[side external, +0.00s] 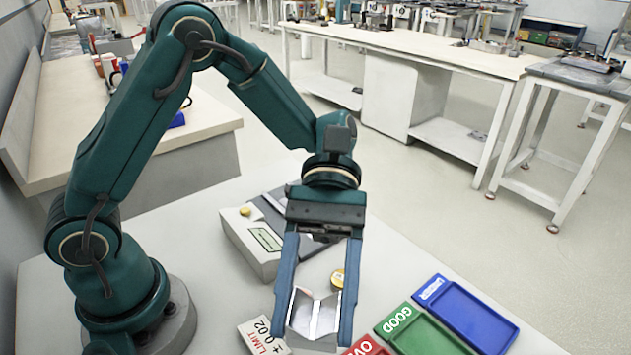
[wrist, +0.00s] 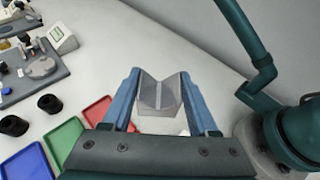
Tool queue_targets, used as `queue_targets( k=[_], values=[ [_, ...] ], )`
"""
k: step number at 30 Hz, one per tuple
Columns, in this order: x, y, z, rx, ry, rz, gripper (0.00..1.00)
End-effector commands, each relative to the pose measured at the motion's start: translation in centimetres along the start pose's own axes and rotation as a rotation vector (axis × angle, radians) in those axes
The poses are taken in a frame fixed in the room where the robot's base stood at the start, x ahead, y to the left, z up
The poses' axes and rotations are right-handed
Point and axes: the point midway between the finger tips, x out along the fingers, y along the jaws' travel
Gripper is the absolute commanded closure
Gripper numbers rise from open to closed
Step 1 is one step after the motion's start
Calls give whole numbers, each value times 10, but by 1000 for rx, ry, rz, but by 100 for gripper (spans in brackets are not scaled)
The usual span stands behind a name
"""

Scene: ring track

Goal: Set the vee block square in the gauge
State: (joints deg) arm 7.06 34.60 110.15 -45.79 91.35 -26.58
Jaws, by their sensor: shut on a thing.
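The vee block (side external: 313,316) is a grey metal block with a V-shaped notch. My gripper (side external: 313,325) is shut on it, one blue finger on each side. In the wrist view the vee block (wrist: 160,94) sits between the fingertips with its notch showing. Its height above the table is hard to tell. The gauge (side external: 262,248), a grey unit with a small green display, stands behind my gripper and is partly hidden by it. In the wrist view the gauge (wrist: 38,68) is at the upper left, well apart from the block.
Blue (side external: 470,316), green (side external: 425,338) and red (side external: 365,347) trays lie to the right. A LIMIT 0.02 sign (side external: 262,337) is left of the block. Two black cylinders (wrist: 50,103) (wrist: 14,126) show in the wrist view. The table beyond the block looks clear there.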

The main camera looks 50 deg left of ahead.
Motion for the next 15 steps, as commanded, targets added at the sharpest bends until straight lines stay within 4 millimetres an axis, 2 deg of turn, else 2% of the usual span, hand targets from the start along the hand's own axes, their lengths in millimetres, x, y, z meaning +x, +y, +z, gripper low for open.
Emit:
queue_targets(
  k=[1, 8, 15],
  values=[
    [-16, 2, -2, -30, -1, 77, 100],
    [-82, 2, -10, -166, -1, 404, 100],
    [-149, -16, -20, -315, 0, 768, 100]
  ],
)
